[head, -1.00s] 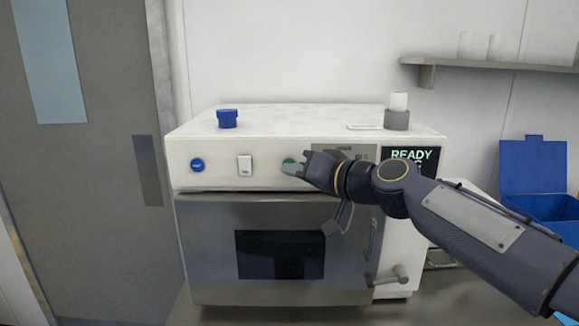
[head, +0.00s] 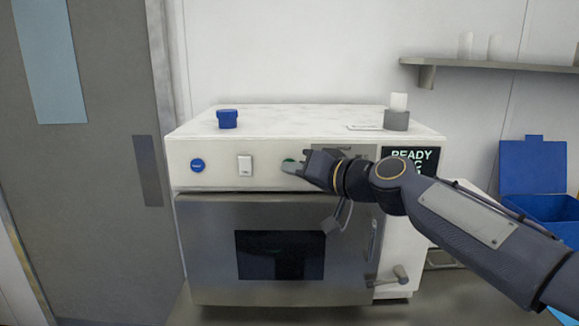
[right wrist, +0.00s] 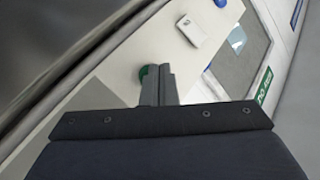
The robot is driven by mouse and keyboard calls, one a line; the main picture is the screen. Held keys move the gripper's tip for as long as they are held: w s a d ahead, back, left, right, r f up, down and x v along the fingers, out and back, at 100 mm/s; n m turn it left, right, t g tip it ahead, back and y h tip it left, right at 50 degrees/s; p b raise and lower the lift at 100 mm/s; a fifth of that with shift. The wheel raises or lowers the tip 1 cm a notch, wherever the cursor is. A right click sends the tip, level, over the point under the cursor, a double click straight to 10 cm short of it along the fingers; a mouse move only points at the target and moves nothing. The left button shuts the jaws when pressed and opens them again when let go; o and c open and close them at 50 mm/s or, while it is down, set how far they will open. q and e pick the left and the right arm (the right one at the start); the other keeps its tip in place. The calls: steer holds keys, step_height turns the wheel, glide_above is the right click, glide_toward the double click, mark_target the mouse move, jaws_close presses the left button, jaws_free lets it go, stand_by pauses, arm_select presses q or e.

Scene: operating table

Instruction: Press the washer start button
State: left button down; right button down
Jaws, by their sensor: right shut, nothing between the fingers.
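The washer (head: 205,215) is a white-topped machine with a steel front door and a dark window. Its front panel carries a round blue button (head: 197,165), a white rocker switch (head: 245,165) and a green button (head: 289,161). A display (head: 415,158) on the right reads "READY", partly covered by my arm. My right gripper (head: 290,168) is shut and empty, its tips at the green button and partly covering it. In the right wrist view the fingertips (right wrist: 158,75) are right beside the green button (right wrist: 146,76); I cannot tell whether they touch. My left gripper is not in view.
A blue cap (head: 227,119) and a grey holder with a white cylinder (head: 397,119) stand on the washer. A door handle (head: 390,276) sticks out lower right. A blue open bin (head: 535,185) and a wall shelf (head: 490,65) are at the right. A grey door stands left.

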stand_by(0.5)
steer(key=shift+s+b, duration=0.3)
steer(key=shift+s, duration=0.45)
steer(key=s, duration=0.5)
steer(key=shift+b, duration=0.35)
steer(key=s+d+f+m+g+h, duration=0.1)
steer(key=s+d+f+g+h, duration=0.1)
steer(key=s+d+f, duration=0.4)
steer(key=s+d+f+m+g+h, duration=0.1)
steer(key=s+d+f+g+h, duration=0.1)
steer(key=s+d+f, duration=0.5)
steer(key=s+d+f+m+g+h, duration=0.1)
steer(key=s+d+f, duration=0.5)
steer(key=s+f, duration=0.9)
step_height(320, 180, down, 3)
steer(key=g+h, duration=0.1)
steer(key=h, duration=0.1)
steer(key=shift+d+r+h, duration=0.15)
steer(key=shift+d+h, duration=0.1)
steer(key=shift+h, duration=0.15)
